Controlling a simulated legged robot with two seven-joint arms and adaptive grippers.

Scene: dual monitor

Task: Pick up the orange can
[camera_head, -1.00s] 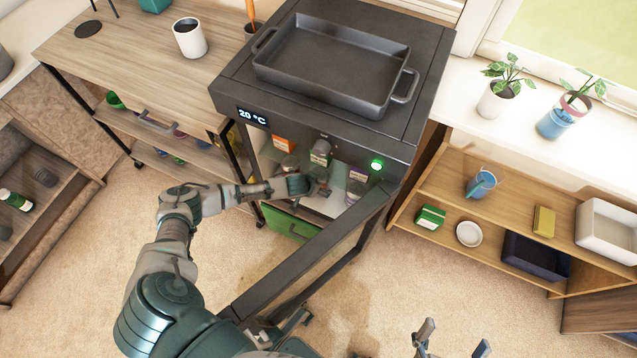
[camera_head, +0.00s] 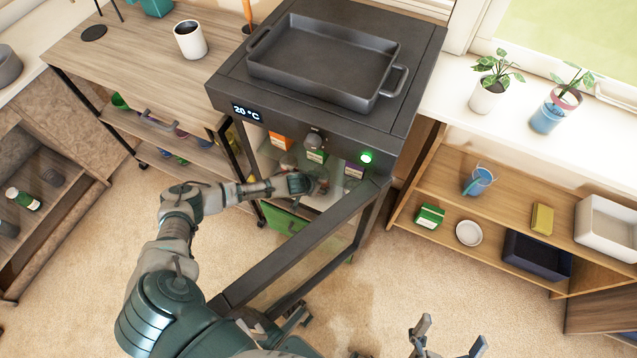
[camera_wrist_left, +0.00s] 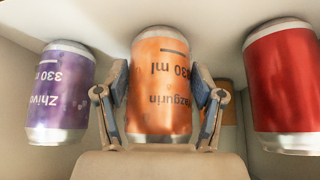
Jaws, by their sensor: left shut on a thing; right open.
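In the left wrist view, an orange can (camera_wrist_left: 160,95) with dark lettering and a silver rim stands between the two fingers of my left gripper (camera_wrist_left: 161,88), which is shut on it. A purple can (camera_wrist_left: 60,92) is at the left and a red can (camera_wrist_left: 285,85) at the right, both apart from the fingers. In the head view, my left gripper (camera_head: 318,181) reaches into the open dark cabinet (camera_head: 225,85) under the pan; its fingers and the held can are hard to make out there. My right gripper (camera_head: 447,343) is open and empty at the bottom edge.
The cabinet's glass door (camera_head: 300,255) stands open beside my left arm. Orange (camera_head: 281,141), green (camera_head: 316,155) and purple (camera_head: 353,171) labelled items are inside. Another orange object (camera_wrist_left: 228,100) shows behind the right finger. A low shelf (camera_head: 460,185) stands at the right.

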